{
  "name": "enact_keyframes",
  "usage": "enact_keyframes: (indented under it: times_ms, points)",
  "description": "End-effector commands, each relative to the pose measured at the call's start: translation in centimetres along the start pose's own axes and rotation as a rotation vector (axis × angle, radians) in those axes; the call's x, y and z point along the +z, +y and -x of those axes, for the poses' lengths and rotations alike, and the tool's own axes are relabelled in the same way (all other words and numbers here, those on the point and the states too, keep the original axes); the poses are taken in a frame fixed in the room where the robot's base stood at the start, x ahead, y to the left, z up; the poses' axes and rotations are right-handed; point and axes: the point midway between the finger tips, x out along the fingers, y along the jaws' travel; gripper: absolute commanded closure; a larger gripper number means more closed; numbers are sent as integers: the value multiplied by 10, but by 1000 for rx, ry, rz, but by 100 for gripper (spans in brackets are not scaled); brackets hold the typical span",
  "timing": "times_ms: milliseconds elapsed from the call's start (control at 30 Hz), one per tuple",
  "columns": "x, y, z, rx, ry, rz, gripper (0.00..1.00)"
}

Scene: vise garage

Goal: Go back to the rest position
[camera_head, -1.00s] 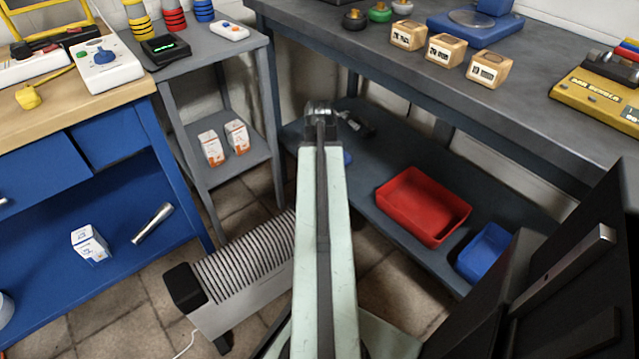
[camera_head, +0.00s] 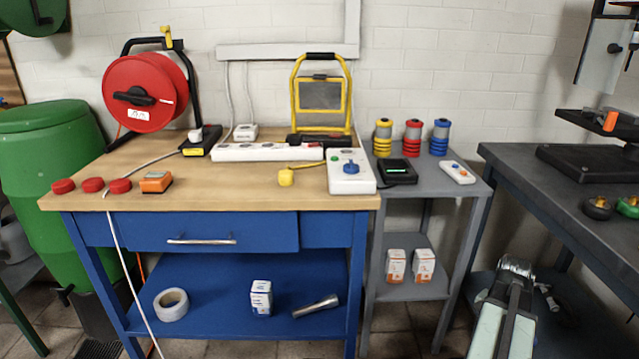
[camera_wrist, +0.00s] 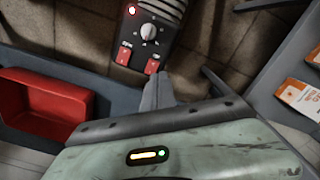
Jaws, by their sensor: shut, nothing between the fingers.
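My gripper (camera_wrist: 158,92) shows in the wrist view with its grey fingers together and nothing between them. It points toward the floor and the control end of a heater (camera_wrist: 152,35) with a round knob and red switches. In the head view my pale arm stands at the lower right, in front of the gap between the grey shelf unit (camera_head: 437,190) and the dark workbench (camera_head: 545,190). My fingers cannot be made out there.
A wooden-topped blue workbench (camera_head: 225,200) fills the middle. A red cable reel (camera_head: 140,95) and a power strip (camera_head: 265,152) stand on it. Small boxes (camera_head: 397,265) sit on the grey unit's lower shelf. A red bin (camera_wrist: 45,105) is left in the wrist view.

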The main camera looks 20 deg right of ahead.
Motion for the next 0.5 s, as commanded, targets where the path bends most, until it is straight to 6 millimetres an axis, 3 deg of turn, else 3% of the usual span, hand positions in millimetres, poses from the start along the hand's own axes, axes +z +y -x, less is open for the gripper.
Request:
enact_keyframes:
  times_ms: [167, 300, 400, 500]
  points:
    - [78, -122, 0, -1, 0, 344, 100]
    - [165, -206, 0, 0, 0, 647, 100]
    - [222, -246, 0, 0, 0, 823, 100]
    - [272, -272, 0, 0, 0, 965, 100]
